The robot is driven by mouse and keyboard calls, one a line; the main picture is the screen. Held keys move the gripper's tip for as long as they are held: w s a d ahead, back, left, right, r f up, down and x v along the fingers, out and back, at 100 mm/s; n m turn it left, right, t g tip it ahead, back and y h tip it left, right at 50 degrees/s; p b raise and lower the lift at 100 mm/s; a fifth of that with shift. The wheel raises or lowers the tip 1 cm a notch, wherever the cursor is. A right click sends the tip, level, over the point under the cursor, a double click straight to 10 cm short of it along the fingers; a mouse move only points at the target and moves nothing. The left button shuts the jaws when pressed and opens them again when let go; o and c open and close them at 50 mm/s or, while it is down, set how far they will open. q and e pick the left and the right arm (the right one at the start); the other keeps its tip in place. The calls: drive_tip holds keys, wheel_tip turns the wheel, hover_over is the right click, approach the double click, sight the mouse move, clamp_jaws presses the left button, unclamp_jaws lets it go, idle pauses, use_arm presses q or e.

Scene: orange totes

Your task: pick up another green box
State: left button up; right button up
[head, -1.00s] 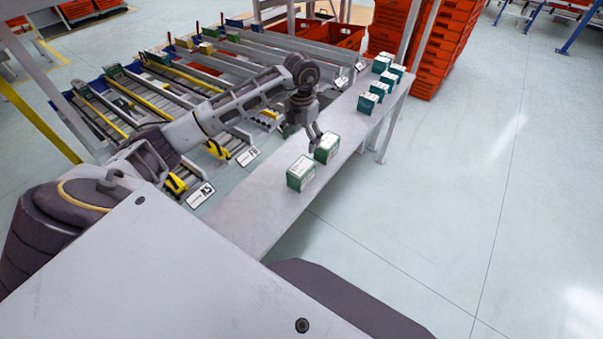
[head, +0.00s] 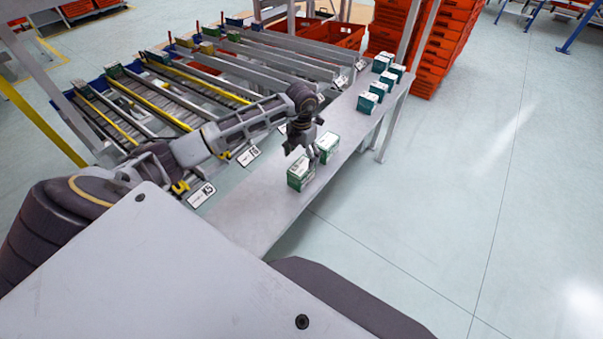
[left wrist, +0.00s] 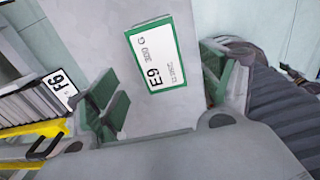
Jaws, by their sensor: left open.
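Two green boxes with white tops stand close together on the near part of the long grey table: a nearer one (head: 300,174) and a farther one (head: 328,142). My left gripper (head: 312,156) points down at these two boxes and partly covers them. In the left wrist view, a green-edged white box top marked E9 (left wrist: 160,62) lies between the open fingers of my left gripper (left wrist: 160,88). Which of the two boxes this is, I cannot tell. My right gripper is out of view.
Several more green boxes (head: 379,88) stand at the far end of the table (head: 240,212). Sloped roller lanes (head: 170,92) with label cards run along its left side. Stacked orange totes (head: 440,45) stand behind. The floor at right is clear.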

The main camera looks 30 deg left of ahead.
sight(301, 166)
use_arm(q)
drive_tip(key=shift+f, duration=0.45)
drive_tip(key=shift+f, duration=0.15)
drive_tip(key=shift+f+p, duration=0.55)
drive_tip(key=shift+f, duration=0.4)
wheel_tip(301, 166, down, 2)
drive_tip(key=shift+f+p, duration=0.25)
drive_tip(key=shift+p, duration=0.05)
drive_tip(key=shift+f, duration=0.25)
drive_tip(key=shift+c, duration=0.3)
